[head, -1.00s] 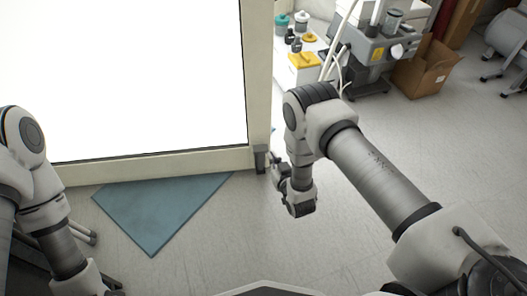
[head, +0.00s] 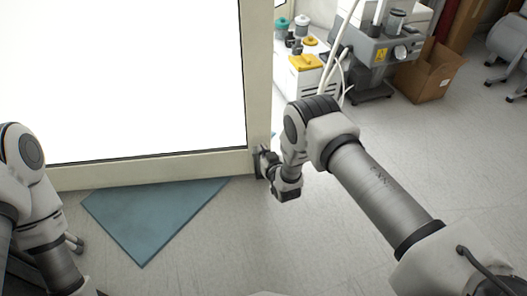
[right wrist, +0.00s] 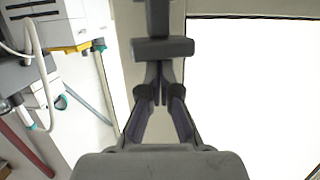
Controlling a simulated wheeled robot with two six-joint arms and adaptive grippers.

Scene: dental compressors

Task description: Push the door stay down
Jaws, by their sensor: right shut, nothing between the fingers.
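The door (head: 200,165) is a cream frame around a bright white pane, on the left in the head view. The door stay (head: 256,163) is a dark bracket low at its right corner, partly hidden by my gripper. In the right wrist view, the stay (right wrist: 162,49) is a dark grey upright part with a wider crosspiece. My right gripper (head: 264,158) is shut and empty beside the stay. In the right wrist view its fingertips (right wrist: 160,92) are just below the crosspiece in the picture; I cannot tell whether they touch it.
A blue mat (head: 150,220) lies on the floor below the door. A white cabinet (head: 302,83) with jars, a grey machine (head: 375,50) and a cardboard box (head: 430,78) stand behind my right arm.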

